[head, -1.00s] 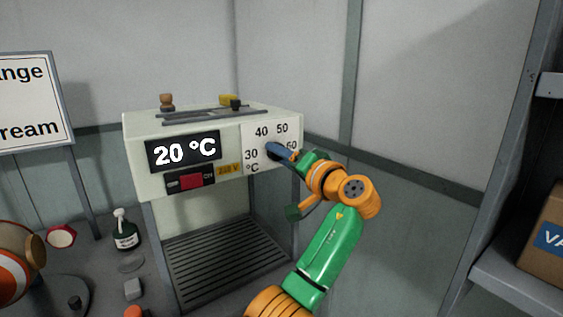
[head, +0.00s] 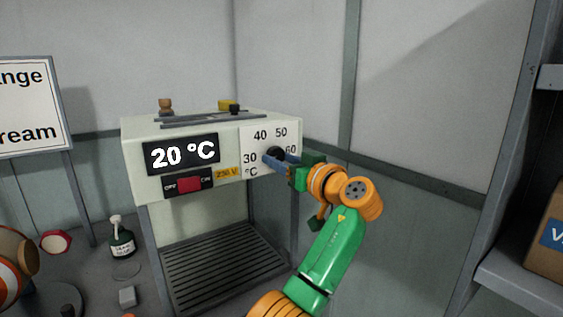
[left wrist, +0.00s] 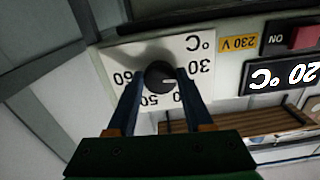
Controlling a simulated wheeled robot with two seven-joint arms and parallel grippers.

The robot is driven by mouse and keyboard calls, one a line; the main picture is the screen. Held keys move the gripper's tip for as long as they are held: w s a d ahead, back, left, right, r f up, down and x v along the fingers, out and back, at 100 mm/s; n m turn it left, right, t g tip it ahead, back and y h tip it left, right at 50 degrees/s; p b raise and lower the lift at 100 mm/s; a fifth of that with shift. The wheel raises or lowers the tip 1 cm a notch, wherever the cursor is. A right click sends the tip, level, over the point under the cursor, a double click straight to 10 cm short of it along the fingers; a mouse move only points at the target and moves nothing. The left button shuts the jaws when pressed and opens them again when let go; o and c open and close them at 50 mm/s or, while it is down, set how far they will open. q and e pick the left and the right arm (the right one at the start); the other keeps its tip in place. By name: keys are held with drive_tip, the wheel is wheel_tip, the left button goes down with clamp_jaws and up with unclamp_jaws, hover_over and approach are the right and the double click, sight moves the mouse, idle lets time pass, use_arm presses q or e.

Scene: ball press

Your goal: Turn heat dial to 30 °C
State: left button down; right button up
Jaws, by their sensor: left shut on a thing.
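The black heat dial (head: 276,152) sits on a white scale plate on the press's pale front housing. Numbers 30, 40, 50 and 60 surround it. In the left wrist view the dial (left wrist: 158,76) lies between the blue fingers of my left gripper (left wrist: 160,82), and a pale mark on it faces right, toward the 30 side. In the head view my left gripper (head: 273,158) is shut on the dial, coming from the right and partly covering it. The display (head: 182,154) reads 20 °C. My right gripper is not in view.
A red power switch (head: 189,184) and a yellow 230 V label (head: 228,173) sit left of the dial. A slatted grate (head: 220,265) lies below. A shelf with a carton (head: 548,238) is at right.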

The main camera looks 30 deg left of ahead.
use_arm(q)
drive_tip(key=shift+n, duration=0.5)
drive_tip(key=shift+c, duration=1.5)
unclamp_jaws()
drive_tip(key=b+v, duration=0.2)
drive_tip(key=v, duration=0.5)
drive_tip(key=shift+b, duration=0.3)
